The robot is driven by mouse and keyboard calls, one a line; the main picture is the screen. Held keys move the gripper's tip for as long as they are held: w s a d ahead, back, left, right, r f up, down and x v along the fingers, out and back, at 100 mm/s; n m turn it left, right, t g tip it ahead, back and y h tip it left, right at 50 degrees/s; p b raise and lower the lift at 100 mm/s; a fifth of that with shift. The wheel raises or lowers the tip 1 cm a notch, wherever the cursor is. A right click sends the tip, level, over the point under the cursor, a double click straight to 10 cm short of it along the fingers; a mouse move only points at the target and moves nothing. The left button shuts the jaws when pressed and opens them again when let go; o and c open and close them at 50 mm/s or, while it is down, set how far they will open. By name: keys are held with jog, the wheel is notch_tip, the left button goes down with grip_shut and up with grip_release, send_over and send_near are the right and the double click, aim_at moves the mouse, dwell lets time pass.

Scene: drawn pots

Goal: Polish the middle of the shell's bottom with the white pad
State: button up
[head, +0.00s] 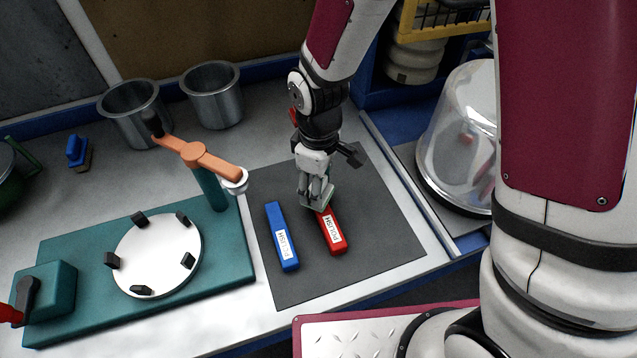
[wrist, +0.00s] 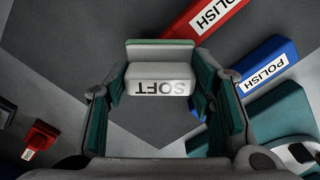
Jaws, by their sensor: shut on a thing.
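My gripper (head: 317,194) points down over the dark mat (head: 375,215) and is shut on a pale pad. The wrist view shows the pad (wrist: 162,78) between the fingers, with the word SOFT on its whitish side and green along its far edge. In the head view the fingers mostly hide it. Two steel vessels (head: 136,118) (head: 212,98) stand open side up at the back left; I cannot tell whether either is the shell. The white round plate (head: 158,255) with several black clamps, on the teal base, is empty.
A red POLISH bar (head: 331,231) lies just in front of my gripper, and a blue POLISH bar (head: 282,236) lies left of it. An orange arm (head: 197,156) on a teal post rises between the plate and the mat. A clear dome (head: 462,135) stands right.

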jog(key=shift+r+p, duration=1.5)
jog(key=shift+r, duration=1.9)
jog(key=w+d+f+m, duration=0.3)
jog(key=w+d+m, duration=0.9)
jog(key=w+d, duration=0.3)
jog(key=shift+w+d, duration=0.3)
jog(key=shift+d, duration=0.25)
jog(key=shift+s, duration=0.1)
